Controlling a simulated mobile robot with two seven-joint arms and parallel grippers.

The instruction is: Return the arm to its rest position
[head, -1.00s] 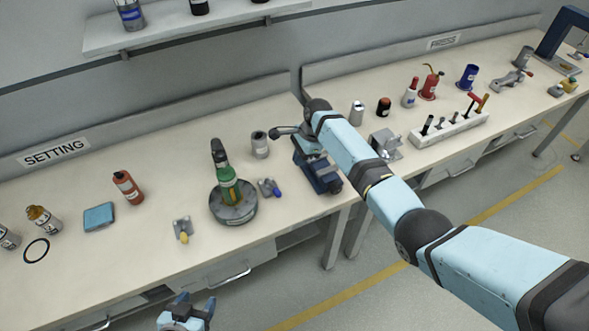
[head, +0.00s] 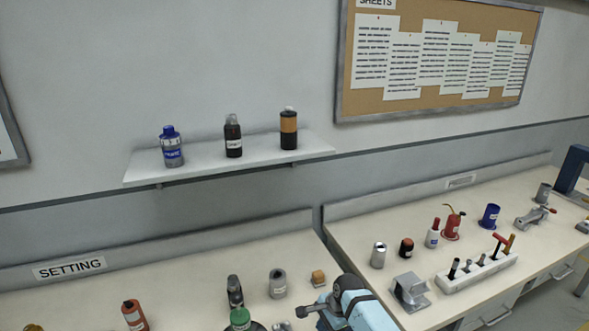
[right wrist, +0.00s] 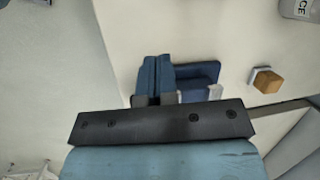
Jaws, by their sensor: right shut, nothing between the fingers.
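My right arm (head: 355,303) enters the head view at the bottom, over the near bench edge, with its fingers not visible there. In the right wrist view my right gripper (right wrist: 157,62) has its two blue fingers together with nothing between them. A blue vise (right wrist: 205,75) lies beyond and beside the fingers in that view; I cannot tell whether they touch. My left gripper is out of view.
The bench holds a grey can (head: 277,283), a small wooden block (head: 318,278), a metal bracket (head: 411,291) and a tool rack (head: 476,272). A wall shelf (head: 230,163) with three bottles hangs above the left bench.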

